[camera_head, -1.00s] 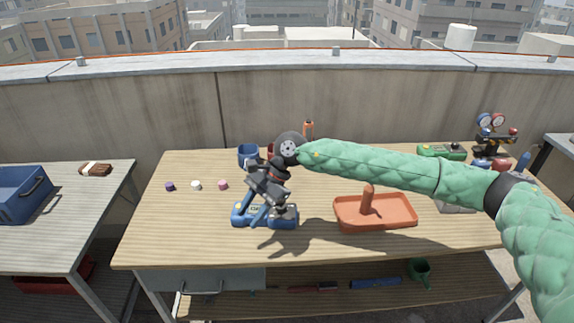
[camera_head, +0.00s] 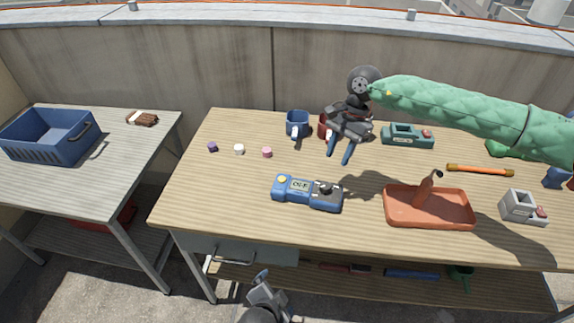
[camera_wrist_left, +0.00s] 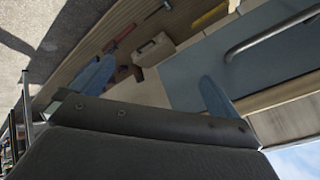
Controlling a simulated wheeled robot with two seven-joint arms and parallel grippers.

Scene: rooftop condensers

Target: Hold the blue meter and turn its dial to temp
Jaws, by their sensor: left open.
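The blue meter (camera_head: 297,192) lies flat on the wooden table, left of the orange tray. It has a yellow button at its left, a small display whose text seems to read OFF, and a dark dial (camera_head: 325,188) at its right. My right gripper (camera_head: 340,153) hangs above the table, behind and right of the meter, its two blue fingers apart and empty. My left gripper (camera_head: 264,277) is low in front of the table's front edge, below the tabletop. In the left wrist view its blue fingers (camera_wrist_left: 155,85) are wide apart with nothing between them.
A blue mug (camera_head: 297,122) and a red mug (camera_head: 324,127) stand at the back near my right gripper. The orange tray (camera_head: 450,224) is right of the meter. A grey drawer (camera_head: 240,250) with a handle is under the table.

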